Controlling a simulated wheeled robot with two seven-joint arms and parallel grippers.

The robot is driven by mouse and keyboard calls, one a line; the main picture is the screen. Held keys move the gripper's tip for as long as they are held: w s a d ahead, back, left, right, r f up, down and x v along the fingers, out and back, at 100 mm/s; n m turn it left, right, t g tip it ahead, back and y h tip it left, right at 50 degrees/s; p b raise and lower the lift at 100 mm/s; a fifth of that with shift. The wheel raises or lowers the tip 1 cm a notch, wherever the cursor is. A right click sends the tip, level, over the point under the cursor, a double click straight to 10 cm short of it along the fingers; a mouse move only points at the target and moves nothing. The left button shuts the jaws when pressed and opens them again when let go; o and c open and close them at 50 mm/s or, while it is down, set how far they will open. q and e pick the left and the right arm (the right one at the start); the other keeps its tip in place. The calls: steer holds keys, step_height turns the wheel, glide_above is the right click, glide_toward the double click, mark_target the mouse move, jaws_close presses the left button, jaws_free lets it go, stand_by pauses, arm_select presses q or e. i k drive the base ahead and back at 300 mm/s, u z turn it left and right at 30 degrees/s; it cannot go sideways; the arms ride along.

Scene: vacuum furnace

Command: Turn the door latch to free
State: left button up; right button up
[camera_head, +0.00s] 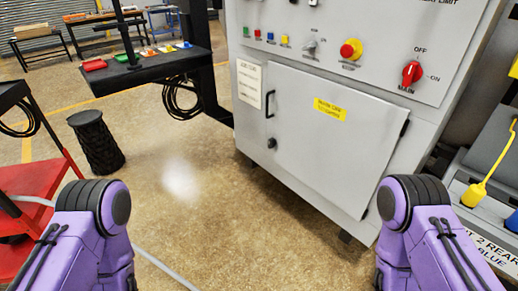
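A grey cabinet door (325,150) is on the front of the large grey cabinet, and it looks closed. A black handle (269,103) is on the door's left side. A small dark round knob (271,143) sits below the handle and may be the latch, but its turn position is too small to tell. Neither gripper shows.
The panel above the door carries a red MAIN rotary switch (411,73) and a red button on yellow (350,50). A red cart (35,185) and dark bin (96,141) stand left. A yellow-handled tool (474,195) is right. Floor before the door is clear.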

mark_target(272, 142)
steer(key=u, duration=0.95)
steer(key=k, duration=1.2)
steer(key=u, duration=0.65)
steer(key=i, duration=1.2)
steer(key=z, duration=1)
steer(key=i, duration=1)
steer(key=z, duration=1.55)
steer(key=i, duration=0.5)
steer(key=z, duration=0.55)
